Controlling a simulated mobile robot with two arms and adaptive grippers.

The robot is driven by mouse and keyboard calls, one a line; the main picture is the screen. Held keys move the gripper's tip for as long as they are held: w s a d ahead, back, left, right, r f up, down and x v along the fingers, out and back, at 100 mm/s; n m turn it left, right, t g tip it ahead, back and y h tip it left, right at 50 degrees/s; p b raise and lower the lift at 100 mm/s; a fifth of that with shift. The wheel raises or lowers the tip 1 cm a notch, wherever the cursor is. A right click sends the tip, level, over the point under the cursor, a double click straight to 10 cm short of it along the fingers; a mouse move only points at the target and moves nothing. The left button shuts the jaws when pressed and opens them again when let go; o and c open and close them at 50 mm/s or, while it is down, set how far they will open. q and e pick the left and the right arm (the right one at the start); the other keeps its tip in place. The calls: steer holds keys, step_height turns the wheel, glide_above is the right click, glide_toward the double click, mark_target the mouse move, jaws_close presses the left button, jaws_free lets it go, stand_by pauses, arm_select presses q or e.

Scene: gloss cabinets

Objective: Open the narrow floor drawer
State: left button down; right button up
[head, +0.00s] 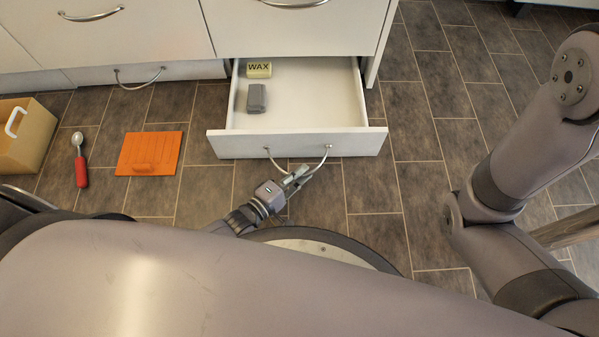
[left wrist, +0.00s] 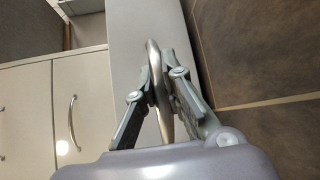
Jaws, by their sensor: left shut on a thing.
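The narrow floor drawer (head: 300,143) is pulled out from under the white cabinets in the head view. Inside it lie a yellow box marked WAX (head: 259,70) and a grey block (head: 256,98). Its curved metal handle (head: 322,160) is on the front panel. My left gripper (head: 294,180) is at this handle. In the left wrist view, the fingers of my left gripper (left wrist: 160,95) are closed around the handle bar (left wrist: 155,60). My right arm shows at the right of the head view, but its gripper is out of sight.
A shut floor drawer (head: 190,70) is to the left. On the tiled floor lie an orange board (head: 149,153), a red-handled scoop (head: 81,170) and a tan box (head: 22,140) with a white handle. The floor right of the drawer is clear.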

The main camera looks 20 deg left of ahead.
arm_select(q)
steer(key=shift+a, duration=0.1)
steer(key=c, duration=1.7)
jaws_free()
